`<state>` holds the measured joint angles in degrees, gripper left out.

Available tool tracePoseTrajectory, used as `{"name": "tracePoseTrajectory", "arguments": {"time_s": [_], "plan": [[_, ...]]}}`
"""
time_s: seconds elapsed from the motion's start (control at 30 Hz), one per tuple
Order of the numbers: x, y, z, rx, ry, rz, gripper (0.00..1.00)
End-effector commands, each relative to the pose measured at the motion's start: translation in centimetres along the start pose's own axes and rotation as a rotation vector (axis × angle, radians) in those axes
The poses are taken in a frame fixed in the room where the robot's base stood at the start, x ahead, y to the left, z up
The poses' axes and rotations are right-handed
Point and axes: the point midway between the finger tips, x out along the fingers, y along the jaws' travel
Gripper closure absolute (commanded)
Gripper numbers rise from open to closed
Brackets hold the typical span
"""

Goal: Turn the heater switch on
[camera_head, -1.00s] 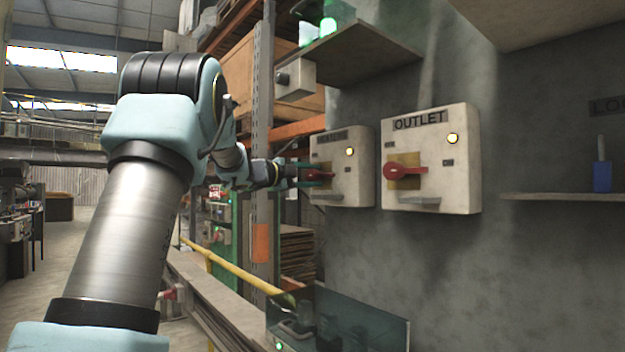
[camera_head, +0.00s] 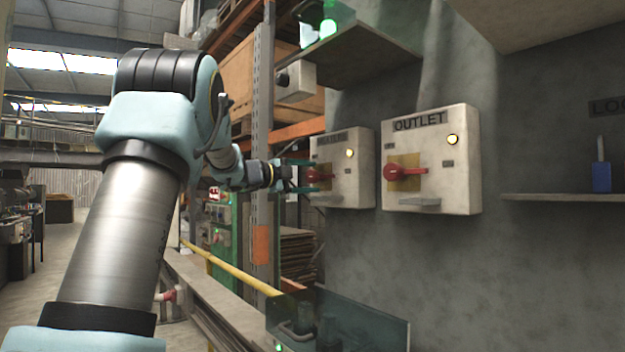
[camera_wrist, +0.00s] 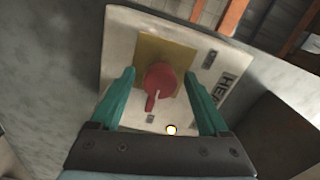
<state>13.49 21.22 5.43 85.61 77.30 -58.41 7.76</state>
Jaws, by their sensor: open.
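The heater switch box (camera_head: 357,190) is a pale box on the wall, left of the outlet box. Its label reads "HEA..." in the wrist view, partly cut off by my finger. Its red knob (camera_wrist: 158,82) sits on a yellow plate (camera_wrist: 170,48), with its lever pointing down in the wrist view. A lit lamp (camera_wrist: 171,129) shows on the box. My gripper (camera_wrist: 158,74) is open, with one teal finger on each side of the knob and visible gaps between. In the head view my gripper (camera_head: 306,175) is at the box's left side.
The outlet box (camera_head: 432,185), with its own red lever and lit lamp, is just right of the heater box. A shelf (camera_head: 365,52) juts out above. A dark glassy box (camera_head: 365,325) is below. A right-hand shelf (camera_head: 560,197) holds a blue object (camera_head: 601,178).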

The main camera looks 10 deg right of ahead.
Motion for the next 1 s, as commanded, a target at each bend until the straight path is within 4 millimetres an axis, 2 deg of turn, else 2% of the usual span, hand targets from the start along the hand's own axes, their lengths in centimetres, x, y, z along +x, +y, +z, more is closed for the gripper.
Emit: {"name": "tracePoseTrajectory", "arguments": {"time_s": [0.3, 0.5, 0.67, 1.0], "plan": [[-6.3, 0.1, 0.1, 0.001, -0.003, -0.001, 0.21], [-8.8, 0.1, 0.0, 0.000, -0.001, 0.000, 0.21], [-9.5, 0.1, 0.0, 0.000, -0.001, 0.000, 0.21], [-9.5, 0.0, 0.0, 0.000, 0.000, 0.000, 0.21]]}}
